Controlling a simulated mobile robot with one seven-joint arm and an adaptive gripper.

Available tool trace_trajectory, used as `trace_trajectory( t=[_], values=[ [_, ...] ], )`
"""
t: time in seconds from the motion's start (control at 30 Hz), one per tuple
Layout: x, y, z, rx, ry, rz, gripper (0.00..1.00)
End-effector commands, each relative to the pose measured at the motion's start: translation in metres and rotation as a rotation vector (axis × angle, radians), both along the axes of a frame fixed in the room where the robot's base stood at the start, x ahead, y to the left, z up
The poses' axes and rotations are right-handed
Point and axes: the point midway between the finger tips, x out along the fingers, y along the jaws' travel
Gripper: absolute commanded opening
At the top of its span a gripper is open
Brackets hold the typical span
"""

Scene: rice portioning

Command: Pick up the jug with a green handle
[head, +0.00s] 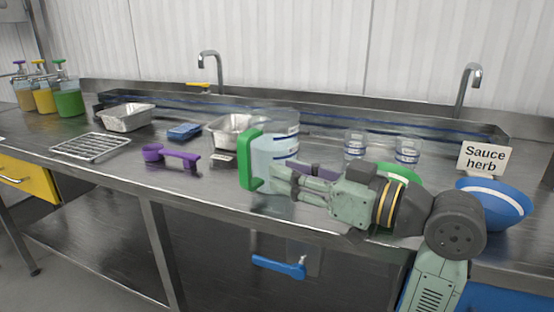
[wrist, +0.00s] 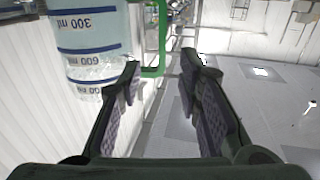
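The clear jug (head: 282,150) with measuring marks stands upright on the steel counter, its green handle (head: 247,160) towards the left. My gripper (head: 283,178) is in front of the jug, with its fingers pointing left towards the handle side. In the wrist view my gripper (wrist: 162,66) is open, with its two fingers well apart. The green handle (wrist: 155,70) shows between the fingertips, nearer the left finger. The jug's body (wrist: 90,30) lies left of the fingers. I cannot tell whether a finger touches the jug, and part of it is hidden by my gripper.
Two clear cups (head: 407,150) and a green bowl (head: 402,174) stand right of the jug. A purple scoop (head: 170,156), metal trays (head: 128,117) and a wire rack (head: 90,147) lie left.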

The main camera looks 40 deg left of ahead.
Motion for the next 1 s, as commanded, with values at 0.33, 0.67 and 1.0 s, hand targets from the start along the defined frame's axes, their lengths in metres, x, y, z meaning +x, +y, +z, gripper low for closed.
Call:
trace_trajectory(
  t=[0.33, 0.67, 1.0],
  values=[
    [-0.002, 0.048, 0.001, 0.0, 0.0, 0.003, 0.32],
    [-0.005, 0.088, 0.008, 0.0, 0.002, 0.004, 0.32],
    [-0.004, 0.102, 0.006, 0.001, 0.0, 0.0, 0.32]
  ],
)
